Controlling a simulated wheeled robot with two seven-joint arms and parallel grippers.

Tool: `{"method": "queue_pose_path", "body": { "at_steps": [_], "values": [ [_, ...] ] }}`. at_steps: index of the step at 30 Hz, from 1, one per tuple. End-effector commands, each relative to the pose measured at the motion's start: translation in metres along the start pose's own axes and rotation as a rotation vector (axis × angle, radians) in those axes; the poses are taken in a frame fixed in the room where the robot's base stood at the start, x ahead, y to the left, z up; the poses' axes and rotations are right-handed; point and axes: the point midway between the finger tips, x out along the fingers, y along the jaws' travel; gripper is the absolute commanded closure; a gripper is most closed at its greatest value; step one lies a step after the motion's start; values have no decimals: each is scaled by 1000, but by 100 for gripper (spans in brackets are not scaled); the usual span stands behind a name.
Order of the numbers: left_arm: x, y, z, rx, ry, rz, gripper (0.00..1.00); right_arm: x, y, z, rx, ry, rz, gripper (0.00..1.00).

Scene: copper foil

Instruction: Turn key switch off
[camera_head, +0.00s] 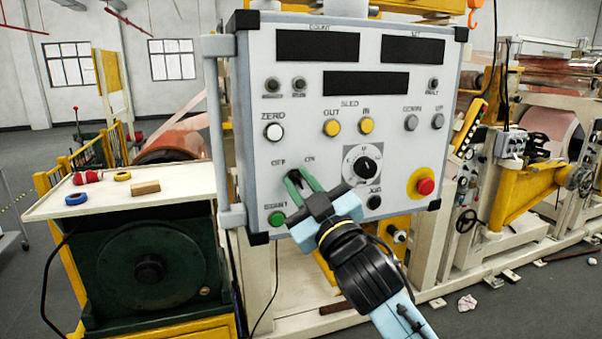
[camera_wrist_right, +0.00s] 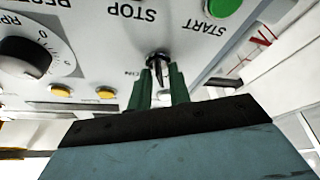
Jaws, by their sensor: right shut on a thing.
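The key switch (camera_wrist_right: 158,57) sits on the face of the white control panel (camera_head: 262,97), with a dark key standing out of it. In the head view, OFF and ON labels are above that spot, and my gripper hides most of the switch. My right gripper (camera_head: 297,183) has green fingers and reaches up to the panel from below right. In the right wrist view, its fingers (camera_wrist_right: 158,82) are on both sides of the key, shut on it. The key's exact turn is hard to tell. My left gripper is not in view.
Close around the switch are a green button (camera_head: 277,218), a black dial (camera_head: 365,168), a black button (camera_head: 374,202) and a red emergency button (camera_head: 425,187). A white-topped table (camera_head: 105,205) with small items stands at left. Machinery fills the right side.

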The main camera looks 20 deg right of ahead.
Motion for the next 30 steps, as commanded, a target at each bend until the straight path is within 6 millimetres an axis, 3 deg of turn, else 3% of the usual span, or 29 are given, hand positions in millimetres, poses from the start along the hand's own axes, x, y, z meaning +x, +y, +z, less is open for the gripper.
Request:
{"method": "queue_pose_path", "body": {
  "at_steps": [21, 22, 23, 30],
  "values": [
    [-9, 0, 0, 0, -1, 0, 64, 0, 0, 1, -67, -1, -28, 100],
    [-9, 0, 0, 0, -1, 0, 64, 0, 0, 1, -66, -1, -28, 77],
    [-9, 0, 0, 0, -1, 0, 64, 0, 0, 1, -66, -1, -28, 74],
    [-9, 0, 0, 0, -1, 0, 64, 0, 0, 0, -66, -1, -28, 74]
  ]
}}
